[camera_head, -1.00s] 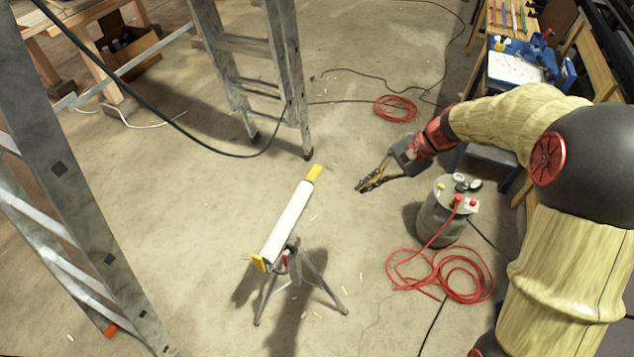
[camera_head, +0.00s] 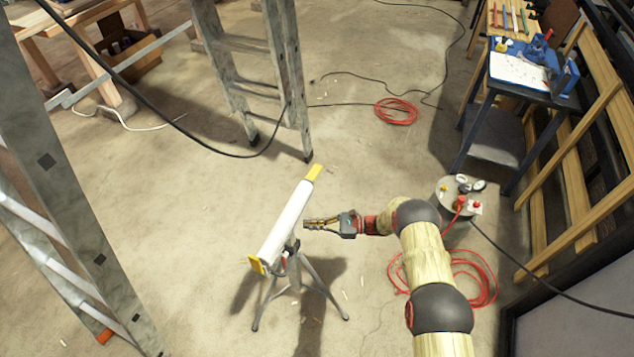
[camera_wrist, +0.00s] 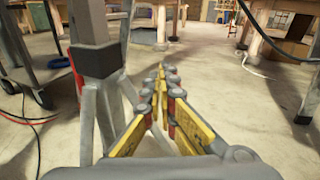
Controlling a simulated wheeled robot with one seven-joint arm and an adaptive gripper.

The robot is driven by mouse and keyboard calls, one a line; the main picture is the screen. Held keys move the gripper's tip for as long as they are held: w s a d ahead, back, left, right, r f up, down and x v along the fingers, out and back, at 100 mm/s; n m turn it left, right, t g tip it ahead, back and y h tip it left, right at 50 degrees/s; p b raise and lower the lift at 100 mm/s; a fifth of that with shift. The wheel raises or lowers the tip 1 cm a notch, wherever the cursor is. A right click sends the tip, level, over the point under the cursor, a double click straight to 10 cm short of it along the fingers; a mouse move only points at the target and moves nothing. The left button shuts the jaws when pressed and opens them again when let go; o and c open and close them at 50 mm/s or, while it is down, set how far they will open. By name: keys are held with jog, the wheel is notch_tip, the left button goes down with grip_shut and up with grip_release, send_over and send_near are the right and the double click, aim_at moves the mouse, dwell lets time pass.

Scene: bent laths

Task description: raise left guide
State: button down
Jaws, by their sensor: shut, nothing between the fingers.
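A roller stand with a long white roller (camera_head: 287,222) stands on a tripod on the floor in the head view. A yellow guide (camera_head: 257,265) is at its near left end and another yellow guide (camera_head: 314,172) at its far end; the tilt of each is hard to tell. My gripper (camera_head: 306,223) is shut and empty, just right of the roller; whether it touches is unclear. In the wrist view my gripper (camera_wrist: 160,76) points past the stand's grey post (camera_wrist: 90,25), which has a dark collar (camera_wrist: 95,60). The roller and guides are not seen there.
A grey canister (camera_head: 455,199) and a coiled red hose (camera_head: 470,277) lie right of the stand. A stepladder (camera_head: 280,70) stands behind it, and another ladder (camera_head: 75,200) is at the left. Open floor surrounds the tripod.

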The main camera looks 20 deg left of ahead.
aim_at(314, 173)
jog(key=w+d+r+m+t+y, duration=0.2)
jog(key=w+d+m+t+y, duration=0.4)
jog(key=t, duration=0.5)
jog(key=w+m+y, duration=0.2)
jog(key=m+y, duration=0.1)
jog(key=shift+w+b, duration=0.3)
jog(key=shift+b, duration=0.1)
jog(key=shift+a+r+m, duration=0.1)
jog(key=shift+m, duration=0.2)
jog(key=d+r+x, duration=0.2)
jog(key=x, duration=1)
jog(key=shift+w+r, duration=0.2)
jog(key=shift+r, duration=0.1)
jog(key=shift+a, duration=0.1)
jog(key=shift+r+n+g, duration=0.2)
jog(key=shift+n+g, duration=0.1)
jog(key=shift+n, duration=0.2)
